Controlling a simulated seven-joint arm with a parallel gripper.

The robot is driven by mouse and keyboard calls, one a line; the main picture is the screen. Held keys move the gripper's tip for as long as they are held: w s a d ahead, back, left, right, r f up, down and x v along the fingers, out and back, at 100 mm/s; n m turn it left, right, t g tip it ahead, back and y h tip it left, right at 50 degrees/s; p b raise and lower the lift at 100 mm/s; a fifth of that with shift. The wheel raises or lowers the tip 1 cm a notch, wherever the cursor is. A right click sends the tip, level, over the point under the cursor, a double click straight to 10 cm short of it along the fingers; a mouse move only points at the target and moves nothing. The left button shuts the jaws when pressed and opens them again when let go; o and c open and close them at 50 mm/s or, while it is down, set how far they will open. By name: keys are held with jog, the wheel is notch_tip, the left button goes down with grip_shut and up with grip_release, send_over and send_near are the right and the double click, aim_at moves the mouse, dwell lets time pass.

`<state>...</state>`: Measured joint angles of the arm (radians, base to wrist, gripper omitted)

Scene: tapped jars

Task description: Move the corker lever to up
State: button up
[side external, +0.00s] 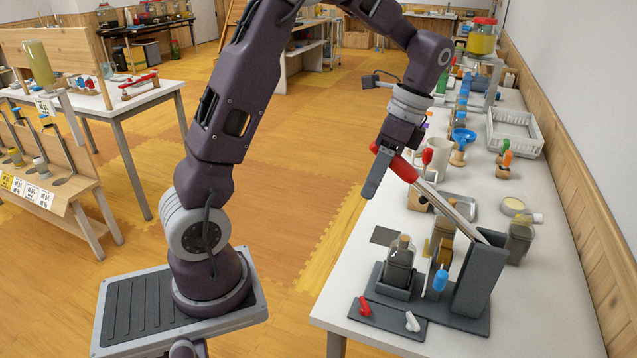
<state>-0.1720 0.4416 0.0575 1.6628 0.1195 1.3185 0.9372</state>
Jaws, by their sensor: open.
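The corker (476,277) is a dark grey stand with an upright column on a flat base at the front of the right-hand table. Its lever (447,208) is a pale metal bar running from the top of the column up and to the left, ending in a red grip (402,168). A dark bottle (399,264) with a cork-coloured top stands in a holder on the base, left of the column. My gripper (383,172) is at the red grip, its near finger in front of it. The jaws are open; the far finger is mostly hidden, and contact cannot be told.
A small panel with red (365,306) and white (412,321) toggles lies at the base's front. A blue-handled part (439,279) stands beside the bottle. A jar (520,240) is right of the column. Funnels, jars and a white crate (515,133) line the table behind.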

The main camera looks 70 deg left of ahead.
notch_tip(320, 180, down, 7)
jog(key=s+a+t+h, duration=0.1)
jog(key=s+t+h, duration=0.1)
jog(key=s+d+r+n+t, duration=0.2)
jog(key=d+r, duration=0.1)
jog(key=r, duration=0.9)
jog(key=s+d+r+n+t, duration=0.1)
jog(key=s+d+n+t, duration=0.1)
jog(key=s, duration=0.4)
jog(key=s+d+r+n+t+y, duration=0.1)
jog(key=s+d+n+t, duration=0.2)
jog(key=s+d, duration=0.3)
jog(key=shift+s+r+n, duration=0.4)
jog(key=shift+s+n, duration=0.15)
jog(key=shift+n, duration=0.15)
